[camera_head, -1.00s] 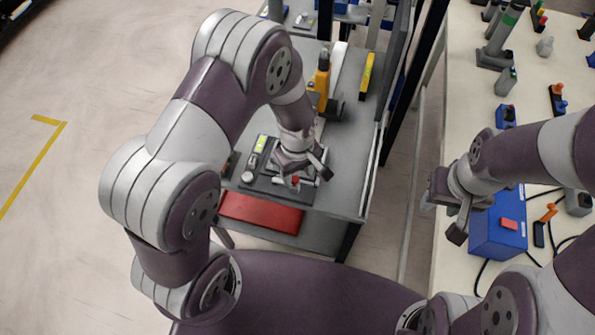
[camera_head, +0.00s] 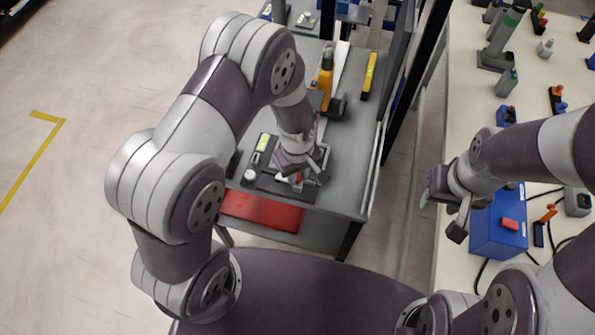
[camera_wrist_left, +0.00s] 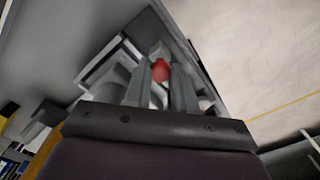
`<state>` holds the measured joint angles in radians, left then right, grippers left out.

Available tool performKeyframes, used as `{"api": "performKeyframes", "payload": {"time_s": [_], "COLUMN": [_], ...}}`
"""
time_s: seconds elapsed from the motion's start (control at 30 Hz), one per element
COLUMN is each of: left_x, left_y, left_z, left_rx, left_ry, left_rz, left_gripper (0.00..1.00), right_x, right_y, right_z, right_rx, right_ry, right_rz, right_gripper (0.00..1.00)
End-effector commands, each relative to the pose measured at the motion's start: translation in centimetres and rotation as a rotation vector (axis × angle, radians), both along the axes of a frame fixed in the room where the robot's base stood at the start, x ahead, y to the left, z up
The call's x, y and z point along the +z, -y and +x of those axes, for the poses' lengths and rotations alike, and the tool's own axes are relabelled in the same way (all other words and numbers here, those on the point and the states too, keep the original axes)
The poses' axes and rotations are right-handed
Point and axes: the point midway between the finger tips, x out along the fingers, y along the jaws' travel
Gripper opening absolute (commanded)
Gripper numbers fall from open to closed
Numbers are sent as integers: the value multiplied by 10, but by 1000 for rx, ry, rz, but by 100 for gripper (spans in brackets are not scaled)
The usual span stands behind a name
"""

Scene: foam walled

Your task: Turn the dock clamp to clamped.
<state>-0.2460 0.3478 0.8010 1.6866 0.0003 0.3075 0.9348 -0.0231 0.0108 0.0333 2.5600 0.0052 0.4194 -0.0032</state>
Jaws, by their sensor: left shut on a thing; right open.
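The dock clamp sits on a dark base plate (camera_head: 268,184) near the front edge of the grey cart top. A red knob (camera_wrist_left: 161,70), likely the clamp's handle end, shows between my left fingers in the left wrist view. My left gripper (camera_head: 298,182) reaches down onto the clamp and is shut on this knob. The fingers and wrist hide most of the clamp, so its angle is hard to tell. My right gripper (camera_head: 444,214) is open and empty beside the blue box, over the edge of the right-hand table.
A yellow tool (camera_head: 325,80) and a yellow level (camera_head: 369,76) lie farther back on the cart (camera_head: 348,150). A red tray (camera_head: 262,210) is below the front edge. A blue box (camera_head: 497,232) and cables are on the right-hand table. Floor at left is clear.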

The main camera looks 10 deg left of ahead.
Motion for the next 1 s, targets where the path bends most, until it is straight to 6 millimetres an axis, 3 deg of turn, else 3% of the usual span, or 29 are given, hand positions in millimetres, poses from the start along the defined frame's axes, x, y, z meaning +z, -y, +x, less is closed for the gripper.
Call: {"api": "performKeyframes", "payload": {"time_s": [1.0], "left_x": [3], "left_y": [1], "left_z": [3], "left_rx": [-896], "left_ry": [7], "left_rz": [0], "left_gripper": [0], "right_x": [17], "right_y": [0], "right_z": [0], "right_rx": [0], "right_ry": [0], "right_rz": [0], "right_gripper": [43]}}
